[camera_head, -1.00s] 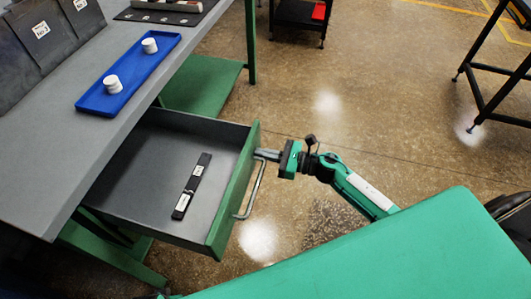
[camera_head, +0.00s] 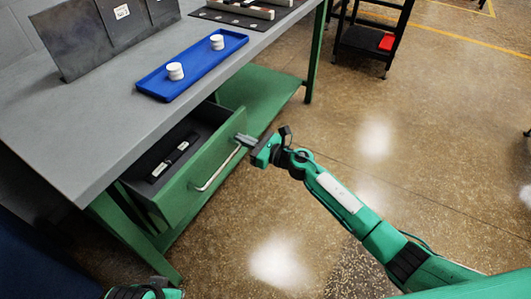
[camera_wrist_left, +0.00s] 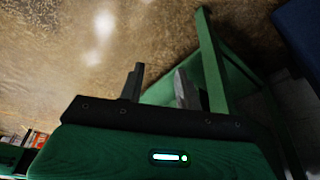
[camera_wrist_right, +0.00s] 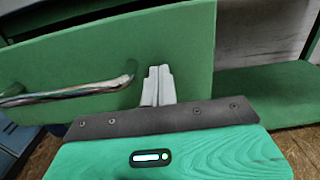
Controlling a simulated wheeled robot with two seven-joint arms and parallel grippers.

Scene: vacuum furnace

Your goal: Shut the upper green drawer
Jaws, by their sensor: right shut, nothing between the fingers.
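The upper green drawer (camera_head: 205,165) juts partly out from under the workbench, with a strip of its grey inside showing. Its metal bar handle (camera_head: 217,172) runs along the front and also shows in the right wrist view (camera_wrist_right: 75,92). My right gripper (camera_head: 242,140) is shut and empty, its fingertips against the drawer front (camera_wrist_right: 190,50) beside the handle's end; exact contact is hard to tell. My left gripper (camera_wrist_left: 158,88) is open and empty, low near the bench's green frame. In the head view only part of the left arm shows at the bottom left.
A dark labelled bar (camera_head: 174,158) lies in the drawer. A green lower shelf (camera_head: 262,95) lies beyond the drawer.

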